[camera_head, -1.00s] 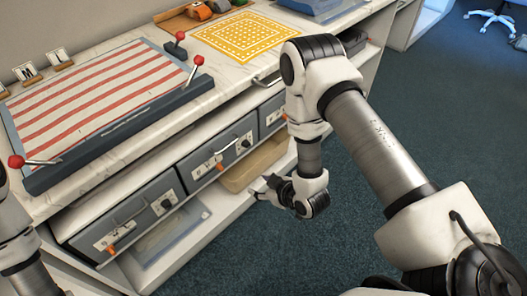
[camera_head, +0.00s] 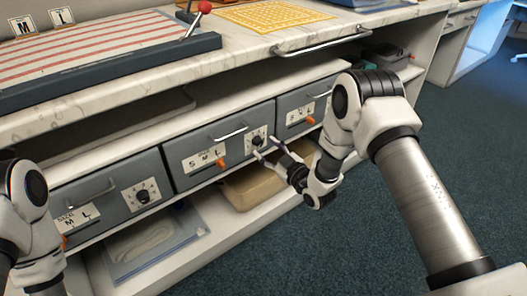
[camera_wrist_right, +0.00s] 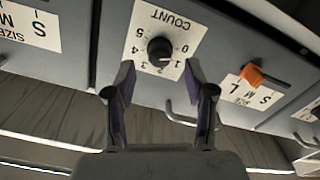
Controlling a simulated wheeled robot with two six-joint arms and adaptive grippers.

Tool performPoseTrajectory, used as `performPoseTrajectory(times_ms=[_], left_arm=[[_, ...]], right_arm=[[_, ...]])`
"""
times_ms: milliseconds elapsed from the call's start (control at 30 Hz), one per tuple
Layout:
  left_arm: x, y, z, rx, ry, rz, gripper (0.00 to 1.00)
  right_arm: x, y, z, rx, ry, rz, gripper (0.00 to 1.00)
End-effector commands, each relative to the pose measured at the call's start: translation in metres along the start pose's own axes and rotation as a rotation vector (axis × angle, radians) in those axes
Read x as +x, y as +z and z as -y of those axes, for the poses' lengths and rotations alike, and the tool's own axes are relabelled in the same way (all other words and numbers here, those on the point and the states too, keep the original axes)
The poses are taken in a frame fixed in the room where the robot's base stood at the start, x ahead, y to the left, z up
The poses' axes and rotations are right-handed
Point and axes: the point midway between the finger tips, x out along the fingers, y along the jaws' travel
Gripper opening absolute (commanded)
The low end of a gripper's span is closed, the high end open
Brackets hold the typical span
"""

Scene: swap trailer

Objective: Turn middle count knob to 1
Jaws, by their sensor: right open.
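The middle count knob (camera_head: 257,141) is a small black round knob on a white dial plate at the right end of the middle grey drawer (camera_head: 205,150). In the right wrist view, which is upside down, the black knob (camera_wrist_right: 160,50) sits on a plate marked COUNT with numbers from 0 to 5. I cannot tell for sure which number it points to. My right gripper (camera_head: 265,148) is open in front of this knob. In the wrist view its two fingertips (camera_wrist_right: 160,75) stand either side, just short of the knob. My left gripper is out of view.
An orange size slider (camera_head: 220,163) and a metal handle (camera_head: 230,135) are on the middle drawer; the handle is close beside my right gripper. Similar drawers sit left (camera_head: 105,205) and right (camera_head: 303,115). The countertop (camera_head: 250,48) overhangs above. A tan box (camera_head: 250,190) lies below.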

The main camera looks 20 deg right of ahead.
Motion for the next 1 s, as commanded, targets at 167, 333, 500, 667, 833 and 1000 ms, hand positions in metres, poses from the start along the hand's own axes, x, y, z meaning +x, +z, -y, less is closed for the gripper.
performPoseTrajectory(times_ms=[167, 333, 500, 667, 833, 1000], left_arm=[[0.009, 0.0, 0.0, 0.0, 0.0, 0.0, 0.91], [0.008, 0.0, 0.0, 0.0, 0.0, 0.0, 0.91], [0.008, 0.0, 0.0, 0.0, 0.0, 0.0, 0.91], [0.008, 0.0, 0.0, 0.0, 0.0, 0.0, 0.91], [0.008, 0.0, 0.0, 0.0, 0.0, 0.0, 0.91], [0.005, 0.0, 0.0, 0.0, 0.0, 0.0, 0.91]], right_arm=[[0.022, 0.001, 0.001, 0.0, 0.0, 0.0, 0.54], [0.025, 0.0, 0.0, 0.001, 0.0, 0.002, 0.54], [0.025, 0.001, 0.0, 0.001, 0.0, 0.002, 0.22], [0.024, 0.001, 0.0, 0.001, 0.0, 0.002, 0.0], [0.024, 0.0, 0.0, 0.006, 0.0, 0.002, 0.0], [0.024, 0.0, 0.0, 0.039, 0.0, 0.001, 0.0]])
